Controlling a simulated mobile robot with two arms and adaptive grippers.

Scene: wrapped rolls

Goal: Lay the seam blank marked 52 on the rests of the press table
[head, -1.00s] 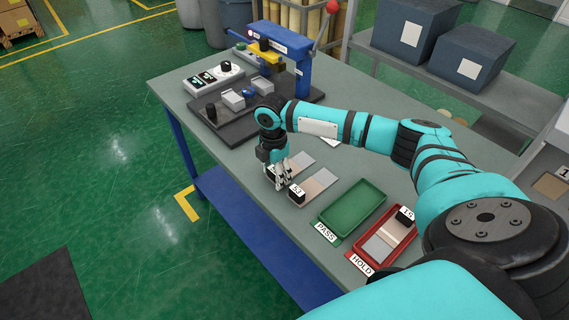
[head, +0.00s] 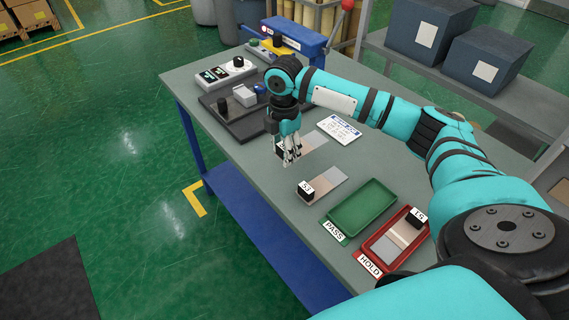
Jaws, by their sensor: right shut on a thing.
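My right gripper (head: 290,160) is shut on a seam blank (head: 312,141), a flat pale strip with a black end block. It appears held a little above the grey table; its number is mostly hidden by the fingers. A second blank (head: 329,181) with a numbered black block, too small to read surely, lies nearer on the table. The press table (head: 222,113) is a dark base at the far left end, carrying grey blocks (head: 244,96) that look like rests, partly behind my arm. My left gripper is out of view.
A green PASS tray (head: 362,208) is empty. A red HOLD tray (head: 375,256) beside it holds a blank. A blue press (head: 300,36) stands behind the dark base, with a white control box (head: 226,74) to the left. A printed card (head: 340,129) lies behind the held blank.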

